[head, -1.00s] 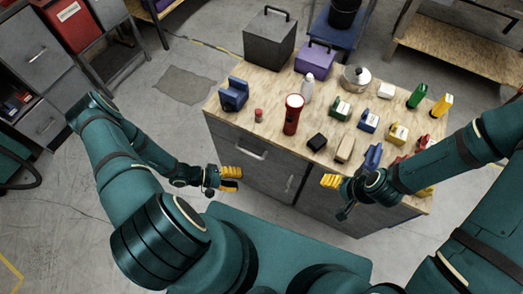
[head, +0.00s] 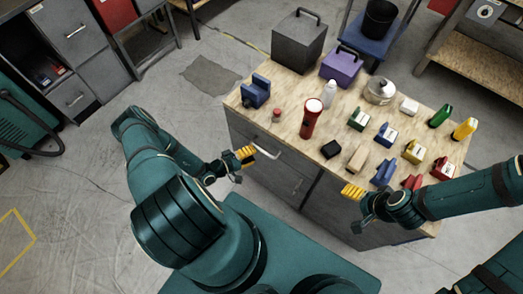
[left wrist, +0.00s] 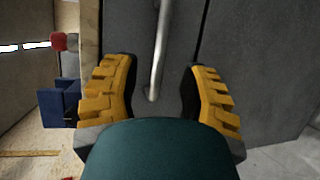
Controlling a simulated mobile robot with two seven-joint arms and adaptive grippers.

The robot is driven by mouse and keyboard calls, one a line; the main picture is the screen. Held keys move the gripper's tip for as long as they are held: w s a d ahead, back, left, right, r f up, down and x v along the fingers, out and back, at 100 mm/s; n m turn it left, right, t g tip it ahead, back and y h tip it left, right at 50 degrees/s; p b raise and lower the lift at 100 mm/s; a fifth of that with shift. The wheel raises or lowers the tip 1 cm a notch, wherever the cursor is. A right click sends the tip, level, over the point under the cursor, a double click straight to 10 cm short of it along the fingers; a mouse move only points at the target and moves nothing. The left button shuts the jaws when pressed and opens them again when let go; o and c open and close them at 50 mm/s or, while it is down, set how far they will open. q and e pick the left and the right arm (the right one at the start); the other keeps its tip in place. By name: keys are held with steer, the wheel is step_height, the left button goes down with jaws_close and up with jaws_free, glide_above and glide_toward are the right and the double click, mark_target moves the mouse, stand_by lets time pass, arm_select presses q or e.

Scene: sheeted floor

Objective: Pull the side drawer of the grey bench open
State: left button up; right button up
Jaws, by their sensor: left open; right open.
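The grey bench (head: 330,215) has a pale wooden top. Its side drawer (head: 240,128) sits under the top's edge and looks shut, with a pale bar handle (head: 267,149). My left gripper (head: 246,157) is open, close to the handle's left end. In the left wrist view, the handle (left wrist: 160,45) runs between the two yellow fingers of my left gripper (left wrist: 160,85), with gaps on both sides. I cannot tell how deep it sits between them. My right gripper (head: 353,192) is open and empty by the bench's front, towards its right end.
The bench top holds a red flashlight (head: 311,120), a blue block-like holder (head: 256,91), a white bottle (head: 329,94), a pot (head: 380,90) and several coloured items. A grey box (head: 299,42) and a purple box (head: 341,66) stand at the back. Floor left of the bench is clear.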

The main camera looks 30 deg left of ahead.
mark_target(261, 150)
arm_select(q)
steer(key=x, duration=0.4)
steer(key=shift+w+d, duration=0.2)
steer(key=shift+w, duration=0.15)
jaws_close()
